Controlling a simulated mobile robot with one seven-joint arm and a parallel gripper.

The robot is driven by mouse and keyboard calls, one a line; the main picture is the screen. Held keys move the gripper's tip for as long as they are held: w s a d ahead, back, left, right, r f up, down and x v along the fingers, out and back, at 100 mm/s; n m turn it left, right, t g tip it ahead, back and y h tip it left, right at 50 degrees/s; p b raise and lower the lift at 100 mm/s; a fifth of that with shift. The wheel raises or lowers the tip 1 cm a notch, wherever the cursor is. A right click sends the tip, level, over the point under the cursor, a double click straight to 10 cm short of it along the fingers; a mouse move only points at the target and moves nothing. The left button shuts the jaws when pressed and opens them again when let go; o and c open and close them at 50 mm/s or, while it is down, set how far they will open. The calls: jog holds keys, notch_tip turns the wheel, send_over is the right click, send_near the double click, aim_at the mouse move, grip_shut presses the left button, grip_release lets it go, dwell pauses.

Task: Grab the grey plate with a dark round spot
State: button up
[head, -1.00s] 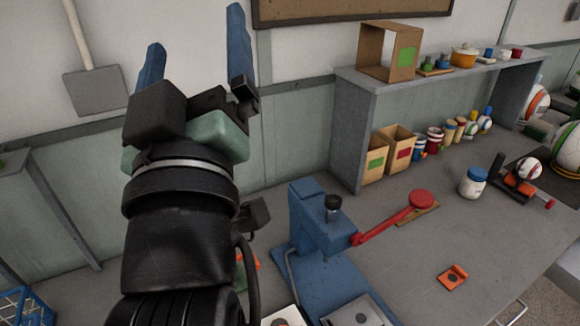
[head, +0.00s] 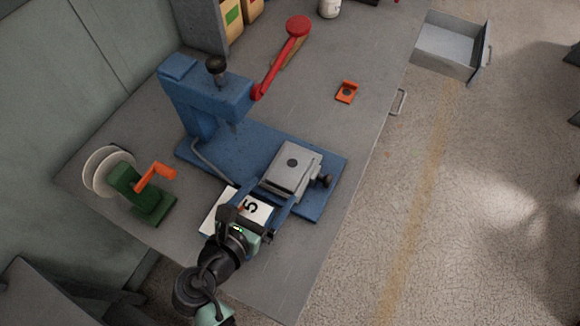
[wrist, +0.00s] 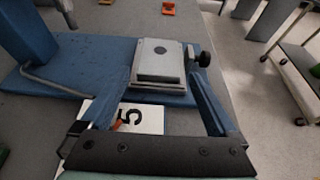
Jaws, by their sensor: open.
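The grey plate (head: 302,178) with a dark round spot lies flat on the blue base of the press (head: 215,115). A dark knob sits at its right side. In the wrist view the plate (wrist: 145,78) is straight ahead, its near edge toward me. My gripper (head: 270,192) is open and empty, its two blue fingers pointing at the plate's near side. In the wrist view the fingers (wrist: 155,88) spread to either side of the plate's near end. I cannot tell whether they touch it.
A white card marked 5 (head: 257,211) lies under my gripper. A red lever (head: 280,57) reaches over the table from the press. A green reel with an orange crank (head: 150,190) stands at left. A small orange piece (head: 347,91) and open drawer (head: 445,48) are beyond.

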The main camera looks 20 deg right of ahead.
aim_at(289, 168)
jog(key=x, duration=0.8)
jog(key=shift+f, duration=0.2)
jog(key=c, duration=1.4)
jog(key=shift+r, duration=0.15)
jog(key=shift+c, duration=0.3)
